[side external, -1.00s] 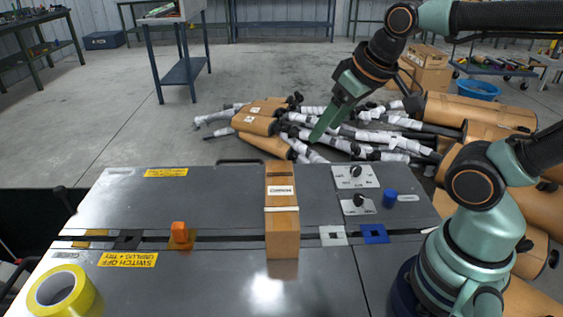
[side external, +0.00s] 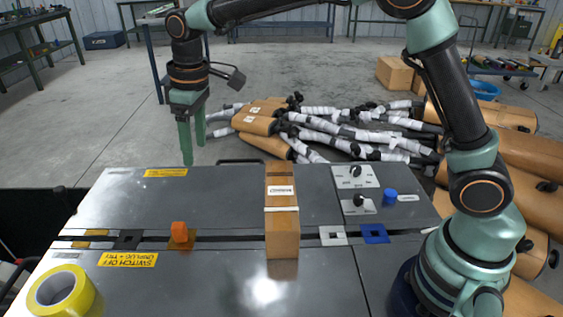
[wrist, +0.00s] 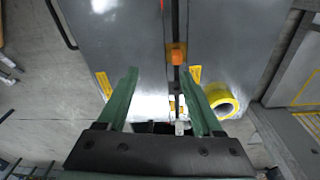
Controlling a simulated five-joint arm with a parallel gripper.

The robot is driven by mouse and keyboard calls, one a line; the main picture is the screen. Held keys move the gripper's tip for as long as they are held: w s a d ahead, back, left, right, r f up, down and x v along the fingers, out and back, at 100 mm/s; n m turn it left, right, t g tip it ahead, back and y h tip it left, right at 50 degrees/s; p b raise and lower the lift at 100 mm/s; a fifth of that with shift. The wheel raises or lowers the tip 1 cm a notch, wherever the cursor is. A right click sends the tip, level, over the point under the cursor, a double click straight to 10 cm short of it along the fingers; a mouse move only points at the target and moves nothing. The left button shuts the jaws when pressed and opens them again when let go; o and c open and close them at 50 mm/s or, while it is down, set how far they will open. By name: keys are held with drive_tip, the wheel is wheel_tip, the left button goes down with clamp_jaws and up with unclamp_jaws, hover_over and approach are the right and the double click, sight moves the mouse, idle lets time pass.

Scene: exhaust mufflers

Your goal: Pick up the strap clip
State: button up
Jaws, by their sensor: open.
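An upright orange piece (side external: 180,234), the likeliest strap clip, stands on a flat orange plate over the dark slot in the grey bench top. It also shows in the wrist view (wrist: 177,54), beyond the fingertips and slightly right of the middle between them. Which part is the strap clip is not certain. My gripper (side external: 194,150) is raised above the far left of the bench, pointing down, well apart from the orange piece. In the wrist view its two green fingers (wrist: 160,76) are spread with nothing held between the tips.
A tall brown carton (side external: 282,220) stands mid-bench, right of the orange piece. A yellow tape roll (side external: 61,293) lies at the front left. Square plates, including a blue one (side external: 374,234), sit along the slot. A blue cylinder (side external: 390,197) stands at right.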

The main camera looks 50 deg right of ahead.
drive_tip(key=n+g, duration=0.1)
drive_tip(key=n, duration=0.1)
hover_over(181, 225)
wheel_tip(181, 225, down, 7)
drive_tip(key=f, duration=0.1)
wheel_tip(181, 225, down, 12)
clamp_jaws()
